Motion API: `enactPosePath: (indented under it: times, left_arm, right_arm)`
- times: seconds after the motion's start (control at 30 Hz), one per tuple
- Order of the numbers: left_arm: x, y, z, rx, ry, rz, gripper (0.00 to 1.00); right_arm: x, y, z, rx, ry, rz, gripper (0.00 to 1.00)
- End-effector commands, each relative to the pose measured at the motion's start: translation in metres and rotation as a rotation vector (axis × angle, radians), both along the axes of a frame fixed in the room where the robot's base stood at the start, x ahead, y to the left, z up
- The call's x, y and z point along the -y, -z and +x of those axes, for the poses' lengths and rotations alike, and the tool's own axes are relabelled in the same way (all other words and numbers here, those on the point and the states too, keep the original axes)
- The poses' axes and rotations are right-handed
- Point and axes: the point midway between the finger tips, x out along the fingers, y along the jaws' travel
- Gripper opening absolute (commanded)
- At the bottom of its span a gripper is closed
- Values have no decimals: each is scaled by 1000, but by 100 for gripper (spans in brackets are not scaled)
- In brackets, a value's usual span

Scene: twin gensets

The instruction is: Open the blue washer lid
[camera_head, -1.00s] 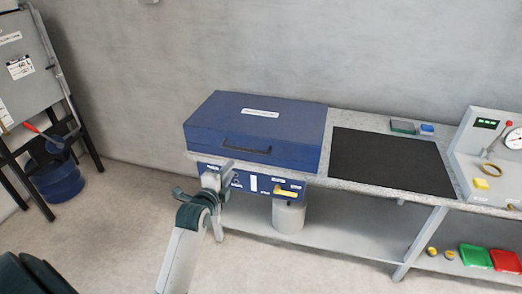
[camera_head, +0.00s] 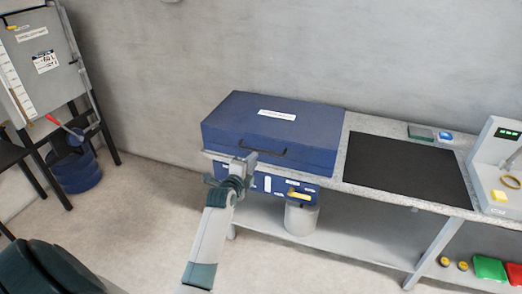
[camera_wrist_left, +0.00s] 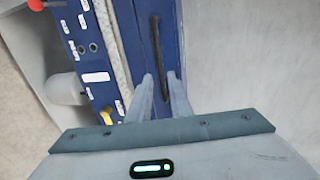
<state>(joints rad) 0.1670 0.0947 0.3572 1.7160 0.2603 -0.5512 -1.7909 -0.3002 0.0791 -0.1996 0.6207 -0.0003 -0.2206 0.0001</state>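The blue washer lid (camera_head: 262,124) is shut on its cabinet at the left end of the bench. It has a white label on top and a dark bar handle (camera_head: 264,148) on its front face. My left gripper (camera_head: 249,160) is in front of the lid, close to the left end of the handle. In the left wrist view the handle (camera_wrist_left: 156,45) runs up and down the blue front. There the two fingers of my left gripper (camera_wrist_left: 160,76) are apart, with the handle's near end showing between their tips. Contact cannot be told. My right gripper is out of view.
The control panel (camera_head: 280,188) with a yellow part sits below the lid. A grey canister (camera_head: 301,218) stands under it. A black mat (camera_head: 407,168) lies to the right on the bench. A grey wall (camera_head: 300,50) is close behind.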

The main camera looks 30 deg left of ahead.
Motion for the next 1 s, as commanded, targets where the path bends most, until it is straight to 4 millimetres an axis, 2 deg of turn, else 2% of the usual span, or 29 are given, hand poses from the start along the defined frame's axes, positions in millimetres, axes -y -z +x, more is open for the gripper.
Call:
enactPosePath:
  times: [0.1, 0.5, 0.73, 1.0]
  left_arm:
    - [-4, 2, 18, 0, 0, -2, 18]
    - [-17, 14, 70, 0, 0, -2, 18]
    - [-20, 18, 86, 0, 0, -1, 18]
    - [-22, 19, 90, 0, 0, -1, 18]
  right_arm:
    - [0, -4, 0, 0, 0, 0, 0]
    - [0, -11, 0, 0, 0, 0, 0]
    - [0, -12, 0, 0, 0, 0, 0]
    - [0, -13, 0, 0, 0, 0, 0]
